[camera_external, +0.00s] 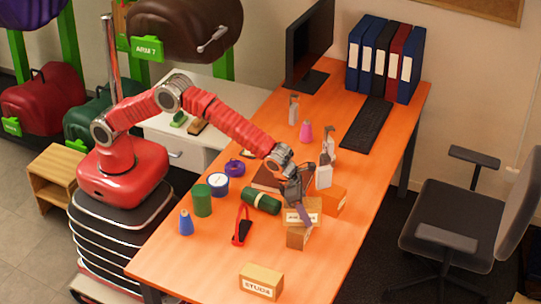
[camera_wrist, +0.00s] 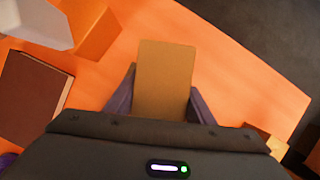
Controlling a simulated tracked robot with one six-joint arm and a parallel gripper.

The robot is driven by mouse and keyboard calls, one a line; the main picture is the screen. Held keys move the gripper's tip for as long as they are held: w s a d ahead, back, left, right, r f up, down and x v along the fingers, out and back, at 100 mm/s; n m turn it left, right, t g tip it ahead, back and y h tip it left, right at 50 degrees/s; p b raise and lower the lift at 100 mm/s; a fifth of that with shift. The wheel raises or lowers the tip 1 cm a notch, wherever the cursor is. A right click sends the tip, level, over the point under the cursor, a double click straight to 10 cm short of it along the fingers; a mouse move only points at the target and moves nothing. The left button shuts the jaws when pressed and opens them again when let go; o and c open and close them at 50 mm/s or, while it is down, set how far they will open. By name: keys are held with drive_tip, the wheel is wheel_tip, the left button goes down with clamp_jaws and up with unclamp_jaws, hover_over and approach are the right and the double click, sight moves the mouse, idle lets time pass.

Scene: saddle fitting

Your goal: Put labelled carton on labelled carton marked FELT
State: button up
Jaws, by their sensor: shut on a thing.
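A tan labelled carton (camera_external: 302,217) is between the purple fingers of my gripper (camera_external: 297,205), over the front right part of the orange desk. In the wrist view the held carton (camera_wrist: 165,75) fills the gap between the fingers (camera_wrist: 160,105). Directly below it in the external view is another tan-brown carton (camera_external: 298,238). I cannot tell whether the two touch. In the wrist view the lower carton is hidden. A third carton (camera_external: 261,282), its label apparently reading STUDS, stands at the desk's front edge. No FELT label is readable.
An orange box (camera_external: 333,201) and spray bottles (camera_external: 324,174) stand close right of my gripper. A brown book (camera_wrist: 32,98) lies beside it. A green roll (camera_external: 261,201) and red-handled tool (camera_external: 241,227) lie to the left. Desk (camera_external: 350,235) right of the cartons is bare.

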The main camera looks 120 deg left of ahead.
drive_tip(key=o, duration=1.3)
drive_tip(key=shift+o, duration=0.2)
drive_tip(key=v, duration=1.1)
drive_tip(key=shift+d+r, duration=0.1)
drive_tip(key=shift+s+r, duration=0.25)
drive_tip(key=shift+r, duration=0.15)
